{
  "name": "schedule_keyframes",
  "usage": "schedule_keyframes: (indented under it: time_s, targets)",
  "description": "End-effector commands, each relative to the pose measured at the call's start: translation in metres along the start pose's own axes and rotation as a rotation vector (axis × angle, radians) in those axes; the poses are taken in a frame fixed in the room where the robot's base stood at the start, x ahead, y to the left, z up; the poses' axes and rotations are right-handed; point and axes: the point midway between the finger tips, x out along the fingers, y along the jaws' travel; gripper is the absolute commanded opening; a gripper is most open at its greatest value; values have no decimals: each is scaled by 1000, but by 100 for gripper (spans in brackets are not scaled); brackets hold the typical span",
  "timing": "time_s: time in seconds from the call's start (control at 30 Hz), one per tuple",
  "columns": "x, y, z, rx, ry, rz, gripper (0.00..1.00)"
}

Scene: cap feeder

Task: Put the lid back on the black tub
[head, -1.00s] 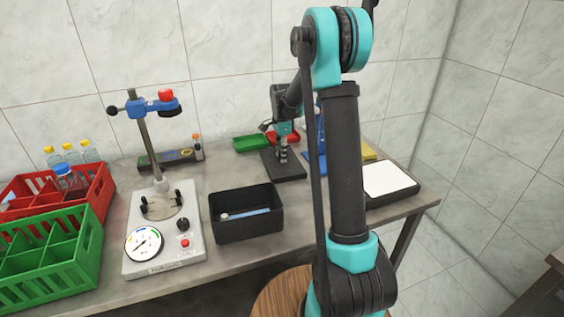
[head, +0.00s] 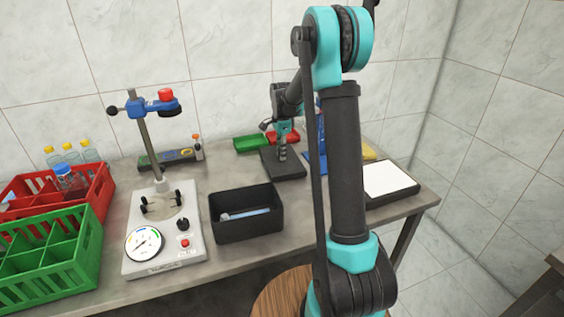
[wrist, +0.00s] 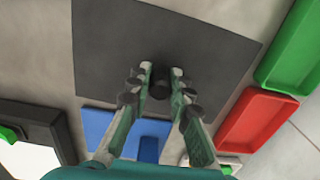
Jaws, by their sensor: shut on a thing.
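The black tub (head: 232,230) stands open on the bench in the head view, with a blue and white stick-like thing inside. The lid (head: 290,172) is a flat dark square plate behind and to the right of the tub. It fills the upper middle of the wrist view (wrist: 115,50). My gripper (head: 282,152) points down over the lid's middle. In the wrist view my gripper (wrist: 161,80) has its two fingers on either side of the lid's small dark knob (wrist: 160,88), shut on it. I cannot tell whether the lid is clear of the bench.
The gauge stand (head: 190,255) is left of the tub, with red (head: 104,190) and green (head: 85,255) crates beyond. Green (head: 250,144) and red (wrist: 258,118) trays lie near the lid. A black tray (head: 408,192) with a white surface is at right.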

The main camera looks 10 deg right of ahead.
Motion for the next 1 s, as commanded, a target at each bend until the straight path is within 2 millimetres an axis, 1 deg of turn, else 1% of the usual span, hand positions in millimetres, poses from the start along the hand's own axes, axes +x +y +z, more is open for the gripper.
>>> schedule_keyframes:
  time_s: [0.7, 1.0]
  targets:
    - [-38, 0, 0, 0, 0, 0, 0]
    - [-41, 0, 0, 0, 0, 0, 0]
